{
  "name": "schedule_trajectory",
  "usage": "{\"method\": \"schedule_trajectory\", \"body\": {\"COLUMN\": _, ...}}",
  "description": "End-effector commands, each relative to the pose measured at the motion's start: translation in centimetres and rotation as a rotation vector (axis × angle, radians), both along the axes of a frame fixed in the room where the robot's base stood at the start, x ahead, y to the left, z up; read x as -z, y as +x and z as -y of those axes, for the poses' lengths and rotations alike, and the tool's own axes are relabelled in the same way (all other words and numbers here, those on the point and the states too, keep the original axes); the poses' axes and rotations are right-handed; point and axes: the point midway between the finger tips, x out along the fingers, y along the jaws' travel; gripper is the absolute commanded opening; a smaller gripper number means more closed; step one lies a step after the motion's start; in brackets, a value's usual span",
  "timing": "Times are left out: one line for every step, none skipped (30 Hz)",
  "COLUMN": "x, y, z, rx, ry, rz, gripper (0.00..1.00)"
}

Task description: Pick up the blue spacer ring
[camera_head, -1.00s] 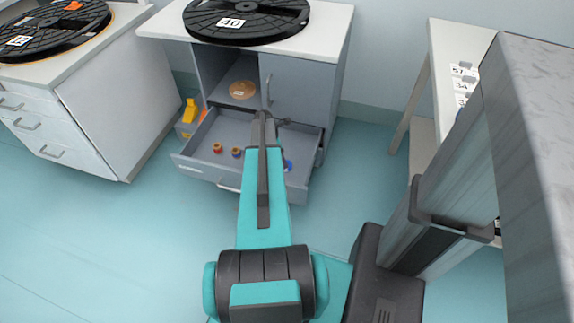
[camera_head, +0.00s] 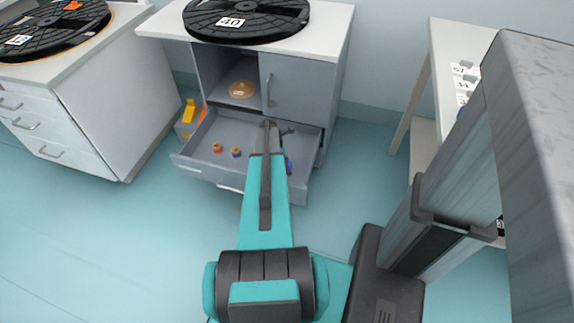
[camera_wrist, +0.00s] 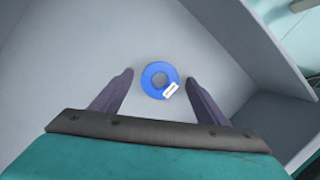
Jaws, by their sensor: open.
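The blue spacer ring (camera_wrist: 149,86) lies flat on the drawer floor in the wrist view, with a small white label on its lower right. In the head view only a bit of blue (camera_head: 289,166) shows beside my arm. My gripper (camera_wrist: 160,84) is open, its two dark fingers on either side of the ring and apart from it. In the head view my arm reaches over the open drawer (camera_head: 205,176) and hides most of the fingers.
Two small red, yellow and blue parts (camera_head: 217,148) (camera_head: 236,152) lie in the drawer to the left. Drawer walls (camera_wrist: 245,40) rise close to the right in the wrist view. Above are an open shelf with a tan disc (camera_head: 242,89) and a countertop with a black reel (camera_head: 246,20).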

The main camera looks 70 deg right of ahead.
Motion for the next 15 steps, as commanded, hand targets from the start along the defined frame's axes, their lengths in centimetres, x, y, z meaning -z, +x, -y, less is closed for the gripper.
{"method": "schedule_trajectory", "body": {"x": -0.02, "y": 0.0, "z": 0.0, "rx": 0.0, "ry": 0.0, "rz": 0.0, "gripper": 0.68}}
{"method": "schedule_trajectory", "body": {"x": -0.02, "y": 0.01, "z": 0.0, "rx": 0.0, "ry": 0.0, "rz": 0.0, "gripper": 0.68}}
{"method": "schedule_trajectory", "body": {"x": -0.02, "y": 0.01, "z": 0.0, "rx": 0.0, "ry": 0.0, "rz": 0.0, "gripper": 0.68}}
{"method": "schedule_trajectory", "body": {"x": -0.02, "y": 0.01, "z": 0.0, "rx": 0.0, "ry": 0.0, "rz": 0.0, "gripper": 0.68}}
{"method": "schedule_trajectory", "body": {"x": -0.03, "y": 0.01, "z": 0.0, "rx": 0.0, "ry": 0.0, "rz": 0.0, "gripper": 0.68}}
{"method": "schedule_trajectory", "body": {"x": -0.03, "y": 0.01, "z": 0.0, "rx": 0.0, "ry": 0.0, "rz": 0.0, "gripper": 0.68}}
{"method": "schedule_trajectory", "body": {"x": -0.03, "y": 0.01, "z": 0.0, "rx": 0.0, "ry": 0.0, "rz": 0.0, "gripper": 0.68}}
{"method": "schedule_trajectory", "body": {"x": -0.03, "y": 0.01, "z": 0.0, "rx": 0.0, "ry": 0.0, "rz": 0.0, "gripper": 0.68}}
{"method": "schedule_trajectory", "body": {"x": -0.03, "y": 0.0, "z": 0.01, "rx": 0.0, "ry": 0.0, "rz": 0.0, "gripper": 0.66}}
{"method": "schedule_trajectory", "body": {"x": -0.03, "y": 0.0, "z": 0.01, "rx": 0.0, "ry": 0.0, "rz": 0.0, "gripper": 0.61}}
{"method": "schedule_trajectory", "body": {"x": -0.03, "y": 0.0, "z": 0.01, "rx": 0.0, "ry": 0.0, "rz": 0.0, "gripper": 0.56}}
{"method": "schedule_trajectory", "body": {"x": -0.03, "y": 0.01, "z": 0.02, "rx": 0.0, "ry": 0.0, "rz": 0.0, "gripper": 0.49}}
{"method": "schedule_trajectory", "body": {"x": -0.03, "y": 0.01, "z": 0.02, "rx": 0.0, "ry": 0.0, "rz": 0.0, "gripper": 0.44}}
{"method": "schedule_trajectory", "body": {"x": -0.03, "y": 0.01, "z": 0.02, "rx": 0.0, "ry": 0.0, "rz": 0.0, "gripper": 0.39}}
{"method": "schedule_trajectory", "body": {"x": -0.03, "y": 0.0, "z": 0.01, "rx": 0.0, "ry": 0.0, "rz": 0.0, "gripper": 0.32}}
